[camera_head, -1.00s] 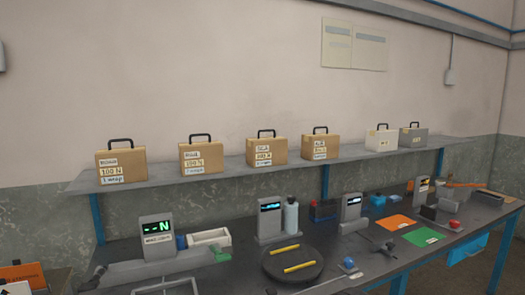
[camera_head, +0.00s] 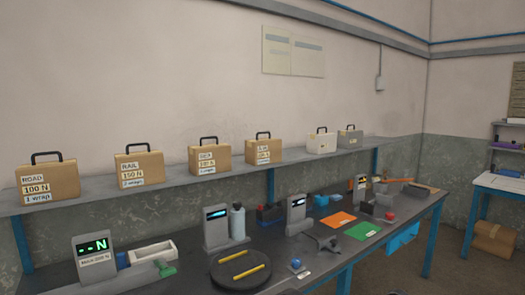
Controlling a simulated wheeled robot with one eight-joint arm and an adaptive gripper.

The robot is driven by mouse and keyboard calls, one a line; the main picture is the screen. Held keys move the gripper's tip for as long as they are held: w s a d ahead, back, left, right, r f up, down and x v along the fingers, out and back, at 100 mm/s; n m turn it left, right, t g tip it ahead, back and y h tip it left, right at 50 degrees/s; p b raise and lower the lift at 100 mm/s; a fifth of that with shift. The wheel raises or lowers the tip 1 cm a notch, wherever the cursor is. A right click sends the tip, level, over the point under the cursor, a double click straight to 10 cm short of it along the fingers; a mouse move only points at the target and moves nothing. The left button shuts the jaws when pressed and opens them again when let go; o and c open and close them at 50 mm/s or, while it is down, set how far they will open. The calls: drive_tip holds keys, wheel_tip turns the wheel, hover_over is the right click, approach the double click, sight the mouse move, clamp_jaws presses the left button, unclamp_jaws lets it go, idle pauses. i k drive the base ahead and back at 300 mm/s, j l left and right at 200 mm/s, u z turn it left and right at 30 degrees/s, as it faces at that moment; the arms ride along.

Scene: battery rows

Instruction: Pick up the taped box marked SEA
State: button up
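Several brown cases with dark handles stand on the wall shelf in the head view. The leftmost case (camera_head: 47,180) reads ROAD, 100 N, 1 wrap, and the second case (camera_head: 139,168) reads RAIL, 150 N. Labels on the third case (camera_head: 209,157) and fourth case (camera_head: 263,150) are too small to read surely; I cannot tell whether either says SEA. A brown box (camera_head: 495,240) with a band around it sits low at the far right, under a white-topped table; no marking on it is legible. My gripper is not in view.
A white case (camera_head: 321,142) and a grey case (camera_head: 350,137) stand at the shelf's right end. The long workbench (camera_head: 190,275) holds a black turntable (camera_head: 240,270), display units, an orange sheet (camera_head: 338,220) and a green sheet (camera_head: 362,231). Floor shows between bench and white-topped table (camera_head: 502,184).

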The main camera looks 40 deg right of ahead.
sight(203, 160)
drive_tip(key=i+l, duration=0.1)
drive_tip(key=i, duration=0.25)
drive_tip(key=i+l, duration=0.1)
drive_tip(key=i, duration=0.3)
drive_tip(key=i+z, duration=0.2)
drive_tip(key=z, duration=0.2)
drive_tip(key=i+z, duration=0.2)
drive_tip(key=z, duration=0.25)
drive_tip(key=i+z, duration=0.25)
drive_tip(key=z, duration=0.55)
